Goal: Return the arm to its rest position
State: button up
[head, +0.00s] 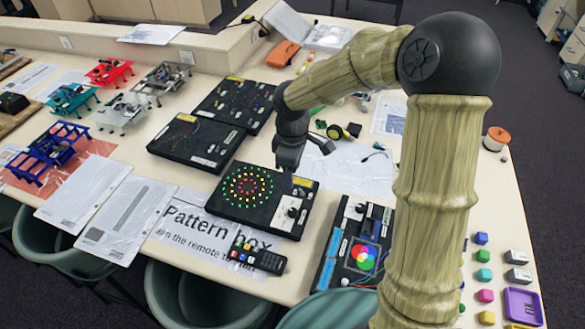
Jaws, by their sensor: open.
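My arm rises at the right of the head view, bends at a black elbow joint and reaches down to the left over the table. My gripper (288,172) is at the arm's far end, pointing down above the upper right part of a black box with rings of coloured lights (222,204). The fingertips are small and dark against the box, so I cannot tell whether they touch it. I see nothing held in them. A printed sheet reading "Pattern box" (190,240) lies under the box's near side, with a black remote (257,257) on it.
Other black boxes stand behind (195,142) and at the right, one with a coloured disc (363,257). Small legged models (110,72) fill the left. Coloured cubes (483,255), a purple tray (523,306) and an orange spool (496,138) lie along the right edge. Chairs stand in front.

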jog(key=s+d+r+m+t, duration=0.1)
jog(key=s+d+m+t, duration=0.1)
jog(key=s+d+m, duration=1)
jog(key=shift+s+d+r+m+t, duration=0.35)
jog(key=shift+d+m, duration=0.35)
jog(key=shift+m, duration=0.5)
dwell(3.6)
